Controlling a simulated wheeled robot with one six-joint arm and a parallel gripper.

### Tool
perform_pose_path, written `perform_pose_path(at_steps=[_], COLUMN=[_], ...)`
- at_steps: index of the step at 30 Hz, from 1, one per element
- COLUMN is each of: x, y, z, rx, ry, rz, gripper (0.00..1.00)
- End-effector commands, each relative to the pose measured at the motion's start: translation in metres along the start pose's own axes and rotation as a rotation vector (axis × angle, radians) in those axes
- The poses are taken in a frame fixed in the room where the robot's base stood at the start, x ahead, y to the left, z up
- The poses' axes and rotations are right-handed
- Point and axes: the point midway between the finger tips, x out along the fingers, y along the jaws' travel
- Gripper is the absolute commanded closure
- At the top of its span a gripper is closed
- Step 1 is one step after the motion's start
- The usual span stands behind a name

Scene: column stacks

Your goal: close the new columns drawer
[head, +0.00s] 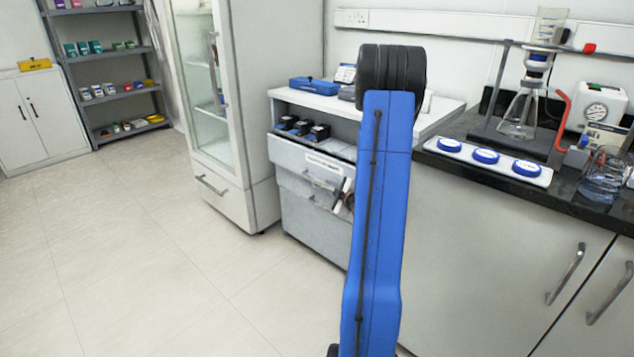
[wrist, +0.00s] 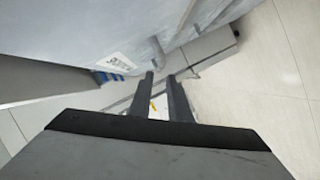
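The drawer unit (head: 310,212) stands in the middle of the head view, with a white label (head: 324,163) on its upper drawer front (head: 290,158). This front seems to stand slightly proud; how far it is open is hard to tell. Several dark boxes (head: 303,128) show in the gap above it. My gripper (head: 346,194) is close in front of the drawer fronts, partly hidden by my blue arm. In the wrist view, its two dark fingers (wrist: 160,76) are apart with nothing between them. A drawer handle (wrist: 158,52) is just beyond the fingertips. Contact cannot be told.
A glass-door cabinet (head: 212,95) stands left of the unit. A counter (head: 470,175) with a white tray of blue-lidded dishes (head: 497,162) and a glass flask (head: 520,112) is at the right. A blue case (head: 313,86) lies on the unit. The floor (head: 150,245) at left is clear.

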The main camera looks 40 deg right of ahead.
Motion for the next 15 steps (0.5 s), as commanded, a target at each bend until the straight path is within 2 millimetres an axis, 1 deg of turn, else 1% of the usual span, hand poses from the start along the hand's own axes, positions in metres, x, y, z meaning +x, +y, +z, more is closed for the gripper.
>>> perform_pose_path(at_steps=[1,9,15], x=[0.010,0.057,0.085], y=[0.000,-0.001,0.000], z=[-0.001,-0.001,0.000], rx=[-0.001,-0.001,-0.001], ry=[0.002,0.002,0.001], rz=[0.000,-0.001,-0.001], gripper=[0.83,0.83,0.83])
